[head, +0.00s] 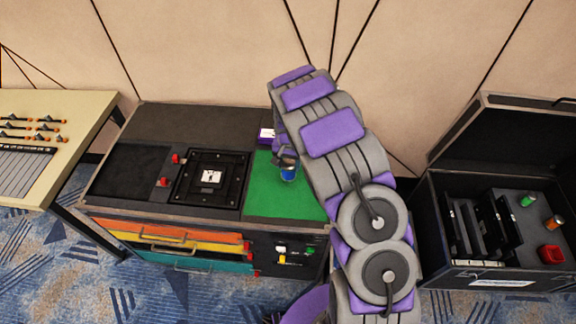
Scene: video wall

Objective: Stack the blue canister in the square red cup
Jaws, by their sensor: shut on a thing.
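The blue canister (289,175) is at my gripper (286,162), over the green mat on the dark cabinet. My gripper is shut on its upper part; my purple and grey arm curves down to it from above. I cannot tell whether the canister touches the mat. The square red cup (551,254) stands upright in the front right of the open black case, far to the right of my gripper. Its opening faces up and looks empty.
The open case (440,265) also holds a green canister (527,200), an orange canister (553,222) and dark upright panels (485,222). The green mat (265,192) is mostly clear. A beige console (60,125) stands at left.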

